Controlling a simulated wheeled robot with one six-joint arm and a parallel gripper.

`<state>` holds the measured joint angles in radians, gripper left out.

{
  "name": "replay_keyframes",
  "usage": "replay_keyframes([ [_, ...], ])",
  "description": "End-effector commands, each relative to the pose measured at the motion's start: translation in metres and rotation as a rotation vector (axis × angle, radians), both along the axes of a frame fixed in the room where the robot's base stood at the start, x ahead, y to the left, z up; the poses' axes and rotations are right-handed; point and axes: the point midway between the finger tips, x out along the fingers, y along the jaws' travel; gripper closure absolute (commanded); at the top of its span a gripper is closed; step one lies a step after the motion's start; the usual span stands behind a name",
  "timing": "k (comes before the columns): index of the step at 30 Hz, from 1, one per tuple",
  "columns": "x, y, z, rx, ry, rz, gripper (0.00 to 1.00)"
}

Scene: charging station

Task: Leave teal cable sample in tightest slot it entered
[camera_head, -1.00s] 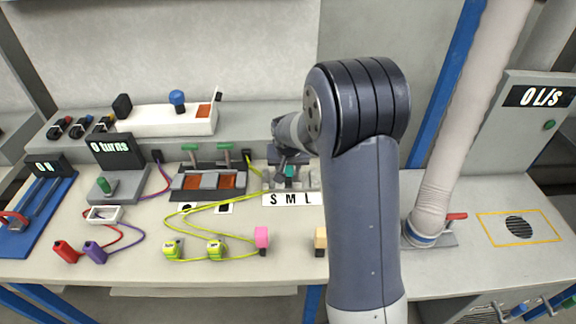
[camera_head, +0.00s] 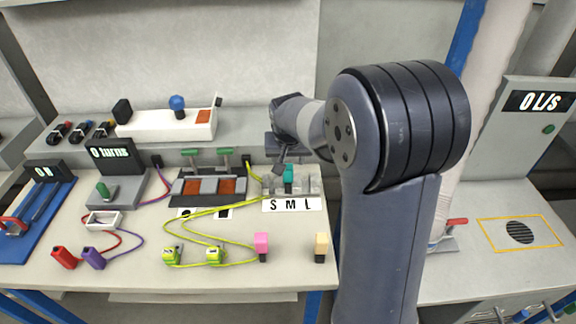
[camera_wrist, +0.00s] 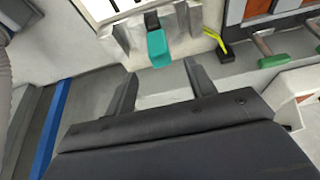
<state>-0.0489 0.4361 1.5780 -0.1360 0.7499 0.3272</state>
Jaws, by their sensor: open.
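The teal cable sample (camera_head: 288,174) stands in the middle slot, behind the M of the slotted gauge block (camera_head: 306,187) marked S, M, L. In the wrist view the teal end (camera_wrist: 158,48) sticks out from the block, with its dark part between two grey walls. My gripper (camera_wrist: 160,68) is open and empty. Its two fingers point at the teal end from just behind it, apart from it. In the head view my gripper (camera_head: 279,160) is above and behind the block, its fingers partly hidden.
A pink sample (camera_head: 261,243) and a tan sample (camera_head: 321,244) stand at the table's front. Yellow cable with yellow connectors (camera_head: 171,256) lies left of them. Green-handled clamps (camera_head: 225,152) stand just left of the block.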

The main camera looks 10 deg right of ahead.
Motion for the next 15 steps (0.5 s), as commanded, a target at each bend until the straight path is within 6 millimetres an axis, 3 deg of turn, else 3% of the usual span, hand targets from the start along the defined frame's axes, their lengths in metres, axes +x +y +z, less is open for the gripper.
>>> replay_keyframes([
  [6, -0.007, 0.001, 0.018, 0.000, 0.000, 0.000, 0.48],
  [15, -0.008, 0.002, 0.020, 0.000, 0.000, 0.000, 0.48],
])
